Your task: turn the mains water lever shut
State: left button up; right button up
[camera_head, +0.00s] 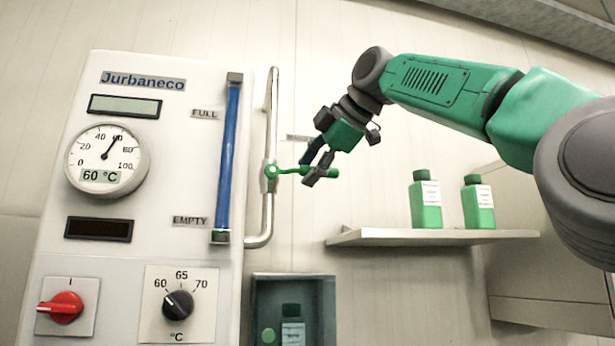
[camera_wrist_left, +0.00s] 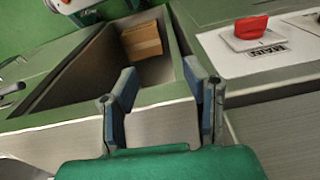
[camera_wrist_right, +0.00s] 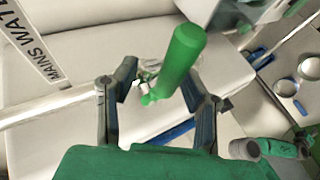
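The green mains water lever (camera_head: 290,170) sits on a valve on the vertical metal pipe (camera_head: 272,110) in the head view. It points right, roughly level and across the pipe. My right gripper (camera_head: 316,170) is at its outer end and hides part of it. In the right wrist view the lever's thick green handle (camera_wrist_right: 182,58) stands between the open fingers of the right gripper (camera_wrist_right: 160,75), nearer the right finger. Contact cannot be told. My left gripper (camera_wrist_left: 160,72) is open and empty in the left wrist view, and is outside the head view.
The white panel (camera_head: 185,65) with gauge, blue level tube and knobs is left of the pipe. A shelf (camera_head: 380,238) with two green bottles is below right of my right gripper. In the left wrist view, an open bin (camera_wrist_left: 85,75) holds a cardboard box (camera_wrist_left: 142,40).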

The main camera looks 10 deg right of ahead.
jog(key=shift+s+a+f, duration=0.1)
jog(key=shift+s+f, duration=0.05)
jog(key=v, duration=1.1)
jog(key=shift+s+d+r, duration=0.2)
jog(key=shift+d+r, duration=0.1)
jog(key=shift+s+a, duration=0.1)
jog(key=shift+a, duration=0.05)
